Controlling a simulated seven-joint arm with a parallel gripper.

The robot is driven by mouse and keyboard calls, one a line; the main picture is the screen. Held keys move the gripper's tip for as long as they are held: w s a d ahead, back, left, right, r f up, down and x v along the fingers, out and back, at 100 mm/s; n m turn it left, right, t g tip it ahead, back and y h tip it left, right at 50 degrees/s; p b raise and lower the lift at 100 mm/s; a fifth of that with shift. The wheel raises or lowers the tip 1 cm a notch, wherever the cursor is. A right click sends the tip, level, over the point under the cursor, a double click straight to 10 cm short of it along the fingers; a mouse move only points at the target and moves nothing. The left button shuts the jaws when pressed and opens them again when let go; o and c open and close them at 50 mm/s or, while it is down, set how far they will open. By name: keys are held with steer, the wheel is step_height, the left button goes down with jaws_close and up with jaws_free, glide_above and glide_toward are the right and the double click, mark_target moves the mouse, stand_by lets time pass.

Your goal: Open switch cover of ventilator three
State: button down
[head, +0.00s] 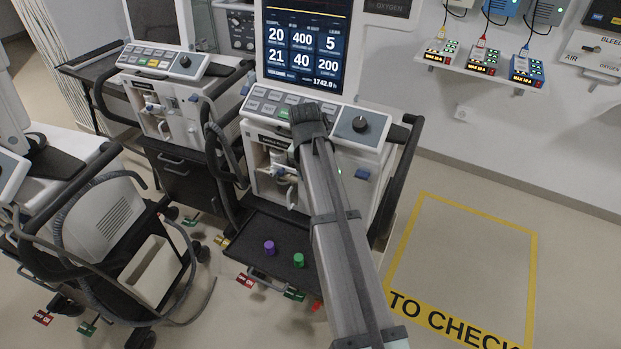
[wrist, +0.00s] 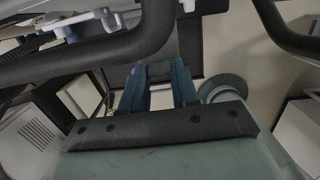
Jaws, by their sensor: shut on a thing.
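My gripper shows in the wrist view (wrist: 159,82), with two blue-grey fingers side by side above a dark bolted bar. The fingers are shut on a small part between their tips, too dark and small to make out. In the head view my arm rises in front of the middle ventilator (head: 262,180) and hides part of its front; I cannot make out the fingers there. That ventilator has a lit screen (head: 303,43), a button panel with a black knob (head: 360,124) and a black lower tray (head: 245,238). I cannot make out a switch cover or tell which ventilator is number three.
Other ventilators stand at the back left (head: 165,62) and left (head: 85,215). A purple knob (head: 269,247) and green knob (head: 298,260) are on the tray. Dark curved rails (wrist: 100,50) and (wrist: 285,28) flank my gripper. The yellow-outlined floor area (head: 470,265) is clear.

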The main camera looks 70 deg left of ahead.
steer(key=shift+w+a+r+g+h, duration=0.1)
steer(key=shift+r+g+h, duration=0.1)
steer(key=shift+g+h, duration=0.15)
stand_by(0.3)
steer(key=c, duration=0.8)
jaws_free()
steer(key=shift+c, duration=0.2)
step_height(320, 180, up, 14)
steer(key=shift+s+d, duration=0.35)
steer(key=shift+d, duration=0.05)
steer(key=shift+f, duration=0.1)
